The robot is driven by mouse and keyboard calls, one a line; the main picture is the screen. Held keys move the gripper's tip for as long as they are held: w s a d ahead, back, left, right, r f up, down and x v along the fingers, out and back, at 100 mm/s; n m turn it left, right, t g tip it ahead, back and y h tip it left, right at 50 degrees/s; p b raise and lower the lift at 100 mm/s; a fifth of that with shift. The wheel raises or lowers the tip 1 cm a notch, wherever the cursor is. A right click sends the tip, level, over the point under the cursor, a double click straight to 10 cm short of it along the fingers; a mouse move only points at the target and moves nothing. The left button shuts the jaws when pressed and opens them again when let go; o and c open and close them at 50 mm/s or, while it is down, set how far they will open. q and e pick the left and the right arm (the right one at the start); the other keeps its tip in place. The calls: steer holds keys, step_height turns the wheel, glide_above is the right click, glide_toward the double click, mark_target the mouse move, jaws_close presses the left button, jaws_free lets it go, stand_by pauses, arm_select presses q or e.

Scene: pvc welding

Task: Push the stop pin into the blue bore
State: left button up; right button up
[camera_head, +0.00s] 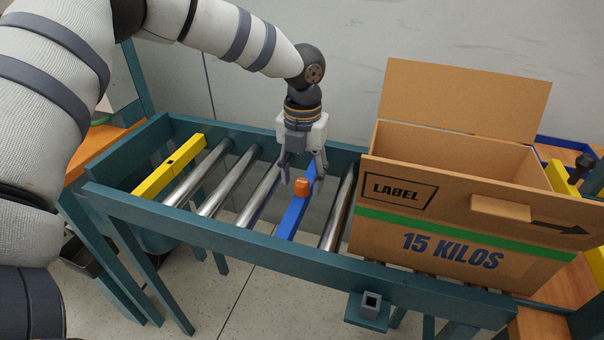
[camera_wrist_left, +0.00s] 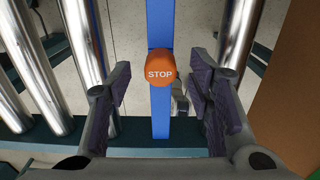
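The stop pin (camera_head: 301,187) has an orange head and stands on the blue bar (camera_head: 292,218) between the rollers. In the left wrist view its head (camera_wrist_left: 160,69) reads STOP and covers part of the blue bar (camera_wrist_left: 160,25). The blue bore is hidden, and I cannot tell how deep the pin sits. My left gripper (camera_head: 304,171) points down over the blue bar, close to the pin head. My right gripper is not in view.
A large cardboard box (camera_head: 440,230) with an open flap stands on the conveyor, right of the blue bar. Steel rollers (camera_head: 230,180) lie to the left. A yellow bar (camera_head: 155,178) with a dark square hole crosses the far left. A small grey socket (camera_head: 371,300) sits on the front.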

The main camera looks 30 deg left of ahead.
mark_target(302, 182)
arm_select(q)
step_height(302, 182, up, 12)
stand_by(0.5)
stand_by(0.6)
